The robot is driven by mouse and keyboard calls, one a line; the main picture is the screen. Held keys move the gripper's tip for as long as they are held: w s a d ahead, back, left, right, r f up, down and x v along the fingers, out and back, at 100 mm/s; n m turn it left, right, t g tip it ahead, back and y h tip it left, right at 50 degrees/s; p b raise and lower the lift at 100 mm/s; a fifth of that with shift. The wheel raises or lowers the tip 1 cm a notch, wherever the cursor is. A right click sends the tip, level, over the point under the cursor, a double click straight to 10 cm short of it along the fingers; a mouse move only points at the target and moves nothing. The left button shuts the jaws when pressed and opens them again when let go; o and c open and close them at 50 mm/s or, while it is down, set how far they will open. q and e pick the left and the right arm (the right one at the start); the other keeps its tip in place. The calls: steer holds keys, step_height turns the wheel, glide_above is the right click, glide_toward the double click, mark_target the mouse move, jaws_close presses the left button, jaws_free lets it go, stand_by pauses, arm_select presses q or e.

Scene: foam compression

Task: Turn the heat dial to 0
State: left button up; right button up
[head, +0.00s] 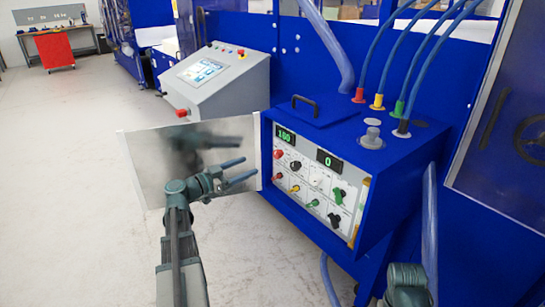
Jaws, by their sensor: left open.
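The control panel (318,180) is the white front of a blue machine box. It carries a green display reading about 180 (286,135) and another reading 0 (328,161). Below them are two rows of small knobs: a red knob (278,154), a black knob (295,165) and a green knob (339,194) are in the upper row. The labels are too small to read, so I cannot tell which is the heat dial. My left gripper (250,171) is open and empty, left of the panel and apart from the knobs, its fingers pointing right. My right gripper is not visible.
An open metal door (150,155) stands behind my left gripper, left of the panel. A grey console (215,80) with a screen is behind it. Several blue hoses rise from the box top, near a black handle (305,107). The floor (70,200) at left is clear.

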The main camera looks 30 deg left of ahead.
mark_target(275, 155)
arm_select(q)
steer(key=x, duration=1.1)
steer(key=shift+w+d, duration=0.1)
steer(key=shift+w, duration=0.05)
jaws_close()
